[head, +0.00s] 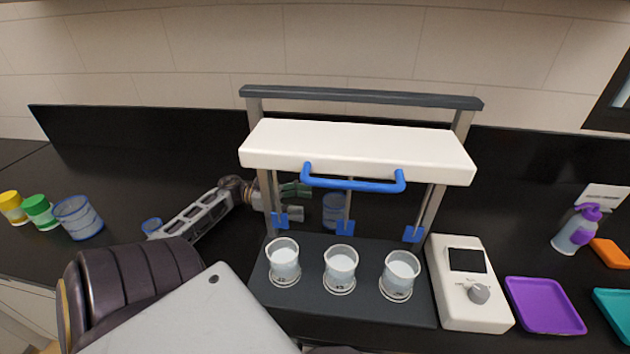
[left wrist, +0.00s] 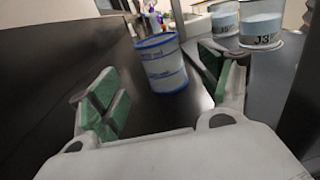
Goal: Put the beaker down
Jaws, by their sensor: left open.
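A blue-rimmed clear beaker (head: 335,212) stands on the black counter behind the jar-test rack, partly hidden by a rack paddle. In the left wrist view the beaker (left wrist: 162,64) stands upright ahead of the fingers, between their lines and apart from both. My left gripper (head: 300,201) reaches in behind the rack's left post, just left of the beaker. Its green-padded fingers are open and empty, and they also show in the left wrist view (left wrist: 158,92). My right gripper is not in view.
A white control box (head: 467,285) and purple tray (head: 545,305) are at right. Another blue-rimmed beaker (head: 79,218) and coloured jars stand at left.

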